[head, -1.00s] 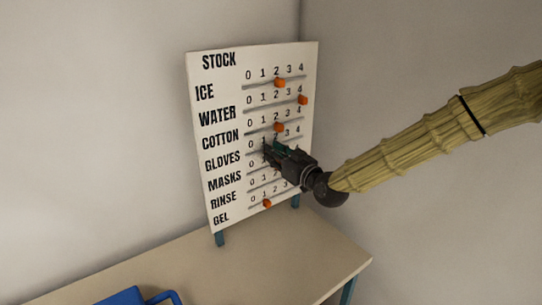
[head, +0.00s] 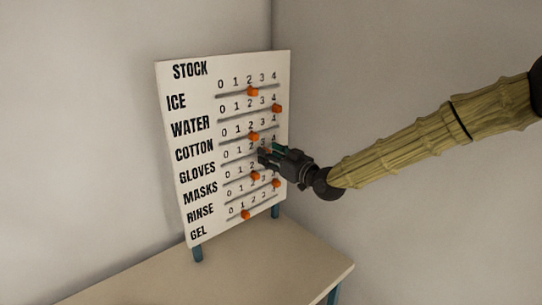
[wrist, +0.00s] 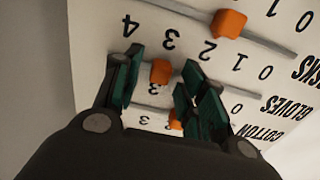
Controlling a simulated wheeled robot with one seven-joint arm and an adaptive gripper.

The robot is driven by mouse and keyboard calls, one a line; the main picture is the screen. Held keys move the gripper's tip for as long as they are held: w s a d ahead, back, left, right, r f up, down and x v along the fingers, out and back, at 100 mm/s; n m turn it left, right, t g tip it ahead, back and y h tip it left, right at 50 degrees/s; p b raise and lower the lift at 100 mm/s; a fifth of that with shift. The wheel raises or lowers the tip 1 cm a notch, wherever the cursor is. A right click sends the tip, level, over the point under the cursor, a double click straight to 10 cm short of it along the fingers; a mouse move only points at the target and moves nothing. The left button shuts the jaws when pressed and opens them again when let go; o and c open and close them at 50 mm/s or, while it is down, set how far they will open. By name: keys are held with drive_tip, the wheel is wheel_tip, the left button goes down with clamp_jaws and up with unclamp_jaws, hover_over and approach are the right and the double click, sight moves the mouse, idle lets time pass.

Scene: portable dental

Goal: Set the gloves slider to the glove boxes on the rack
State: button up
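The white stock board (head: 178,98) stands on the table with several numbered slider rows. My gripper (head: 261,156) is at the right half of that row. In the wrist view my gripper (wrist: 162,88) has its two green fingers apart, one each side of the gloves knob, with gaps visible. No glove boxes or rack are in view.
The masks knob (wrist: 228,22) is close by, near 2. The cotton knob (head: 253,136) is above my gripper near 2, the rinse knob (head: 277,183) below it near 4. The table top (head: 240,265) before the board is bare. Walls stand behind.

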drive_tip(key=v, duration=1.2)
